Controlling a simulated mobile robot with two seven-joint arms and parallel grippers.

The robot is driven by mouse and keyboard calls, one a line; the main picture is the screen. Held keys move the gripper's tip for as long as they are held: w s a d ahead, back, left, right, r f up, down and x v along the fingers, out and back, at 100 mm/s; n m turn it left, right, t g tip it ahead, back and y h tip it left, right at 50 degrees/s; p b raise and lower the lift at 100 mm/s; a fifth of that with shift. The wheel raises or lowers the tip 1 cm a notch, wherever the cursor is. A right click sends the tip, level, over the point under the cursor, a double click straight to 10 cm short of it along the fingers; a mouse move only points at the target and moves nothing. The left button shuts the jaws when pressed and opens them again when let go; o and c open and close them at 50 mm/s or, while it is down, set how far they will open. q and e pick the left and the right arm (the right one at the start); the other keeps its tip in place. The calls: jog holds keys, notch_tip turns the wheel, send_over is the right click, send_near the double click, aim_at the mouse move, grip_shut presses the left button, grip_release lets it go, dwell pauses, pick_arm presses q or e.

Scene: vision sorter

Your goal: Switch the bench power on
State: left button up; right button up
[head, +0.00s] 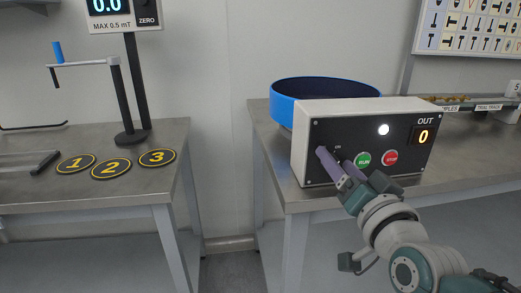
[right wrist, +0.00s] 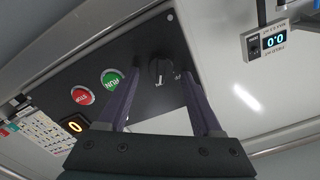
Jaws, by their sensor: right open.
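A white control box (head: 360,104) with a black front panel stands on the right bench. A black rotary knob (right wrist: 160,72) shows in the right wrist view, between my open fingers; in the head view my fingers hide most of it. My right gripper (head: 334,160) is open, its purple fingers pointing at the left part of the panel. It also shows in the right wrist view (right wrist: 158,75), with one finger on each side of the knob. Whether the fingers touch the knob I cannot tell. My left gripper is not in view.
A green RUN button (head: 362,159) and a red STOP button (head: 390,158) sit right of the knob. A display (head: 423,136) reads 0, near a lit white lamp (head: 383,130). A blue bowl (head: 310,87) stands behind the box. The left bench holds numbered discs (head: 111,169).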

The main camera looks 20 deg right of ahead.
jog(key=p+v, duration=0.1)
jog(key=v, duration=0.9)
jog(key=shift+p, duration=0.3)
jog(key=shift+w, duration=0.1)
